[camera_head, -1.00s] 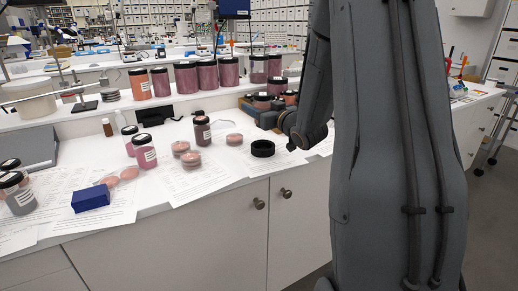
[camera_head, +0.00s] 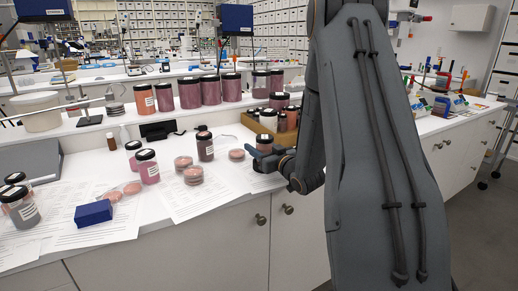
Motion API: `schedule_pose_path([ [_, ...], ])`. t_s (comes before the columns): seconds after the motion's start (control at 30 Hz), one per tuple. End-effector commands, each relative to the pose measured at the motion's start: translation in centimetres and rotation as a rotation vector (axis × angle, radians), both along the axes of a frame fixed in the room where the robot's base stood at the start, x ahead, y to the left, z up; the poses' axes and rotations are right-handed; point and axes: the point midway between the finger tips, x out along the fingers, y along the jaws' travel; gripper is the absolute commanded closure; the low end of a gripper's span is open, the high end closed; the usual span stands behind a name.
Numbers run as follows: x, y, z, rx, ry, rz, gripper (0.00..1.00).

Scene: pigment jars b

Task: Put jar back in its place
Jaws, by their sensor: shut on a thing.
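My gripper (camera_head: 264,160) is low over the front of the white bench, just right of the middle of the view. It is shut on a small jar with a dark lid (camera_head: 264,139), whose upper part shows above the fingers. The jar looks upright. The fingers and wrist hide its lower part, so I cannot tell whether it touches the bench. The black ring is hidden; the gripper and jar are where it stood.
A brown box (camera_head: 258,126) with several jars stands just behind. Papers cover the bench front. Large jars line the shelf behind.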

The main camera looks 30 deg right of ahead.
Motion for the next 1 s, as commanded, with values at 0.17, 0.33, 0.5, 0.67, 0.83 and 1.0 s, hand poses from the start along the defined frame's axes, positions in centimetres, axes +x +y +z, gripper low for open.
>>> schedule_pose_path([
  [0.17,0.03,-0.02,-0.55,-0.002,-0.002,0.000,0.79],
  [0.33,0.03,-0.02,-0.61,-0.002,-0.003,0.000,0.79],
  [0.5,0.04,-0.02,-0.85,-0.002,-0.002,0.000,0.79],
  [0.67,0.01,-0.01,-1.02,-0.002,-0.002,0.000,0.40],
  [0.83,0.01,-0.01,-1.00,-0.002,-0.002,0.000,0.34],
  [1.0,0.01,-0.01,-0.99,-0.002,-0.002,0.000,0.34],
])
